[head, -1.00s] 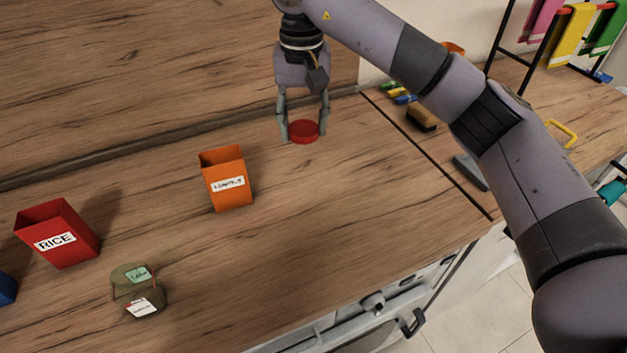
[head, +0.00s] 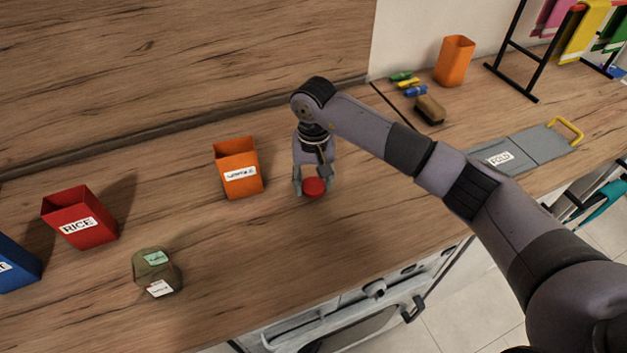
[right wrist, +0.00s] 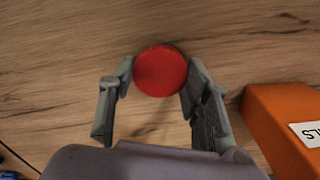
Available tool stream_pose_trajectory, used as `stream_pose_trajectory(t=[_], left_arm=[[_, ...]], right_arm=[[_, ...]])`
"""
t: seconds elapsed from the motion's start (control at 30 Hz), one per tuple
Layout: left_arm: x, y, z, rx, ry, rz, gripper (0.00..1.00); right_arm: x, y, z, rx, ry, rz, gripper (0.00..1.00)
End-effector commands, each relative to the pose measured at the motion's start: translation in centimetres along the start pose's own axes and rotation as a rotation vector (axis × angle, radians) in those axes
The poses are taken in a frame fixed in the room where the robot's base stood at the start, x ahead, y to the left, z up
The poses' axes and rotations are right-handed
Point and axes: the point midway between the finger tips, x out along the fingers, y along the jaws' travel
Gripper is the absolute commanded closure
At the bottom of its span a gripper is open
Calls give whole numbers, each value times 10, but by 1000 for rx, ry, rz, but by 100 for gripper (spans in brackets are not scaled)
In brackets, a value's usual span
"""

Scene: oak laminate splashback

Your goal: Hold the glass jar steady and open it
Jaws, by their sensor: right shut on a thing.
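The glass jar (head: 150,277) is greenish, with a green label and a white one; it stands at the lower left of the head view. No lid shows on it. My right gripper (head: 312,188) is shut on a round red lid (head: 315,186), well to the right of the jar and low over the counter. I cannot tell whether the lid touches the wood. In the right wrist view the lid (right wrist: 160,71) sits between both fingertips. My left gripper is not in view.
An orange labelled bin (head: 239,175) stands just left of my right gripper. A red RICE bin (head: 80,222) and a blue bin (head: 15,268) are farther left. A brush (head: 430,109), markers and a grey folding board (head: 535,146) lie at the right.

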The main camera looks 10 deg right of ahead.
Motion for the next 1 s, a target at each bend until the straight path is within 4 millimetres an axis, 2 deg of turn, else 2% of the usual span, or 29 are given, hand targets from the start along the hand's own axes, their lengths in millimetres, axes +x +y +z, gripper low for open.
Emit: stream_pose_trajectory(t=[0.1,0.47,0.5,0.77,1.0], left_arm=[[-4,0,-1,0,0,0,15],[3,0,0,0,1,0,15],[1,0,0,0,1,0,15],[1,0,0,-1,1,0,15],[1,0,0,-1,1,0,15]], right_arm=[[10,0,0,1,-1,0,90],[15,0,0,0,1,0,90],[13,0,0,0,1,0,54],[13,0,0,0,0,0,37],[13,0,0,0,0,0,36]])
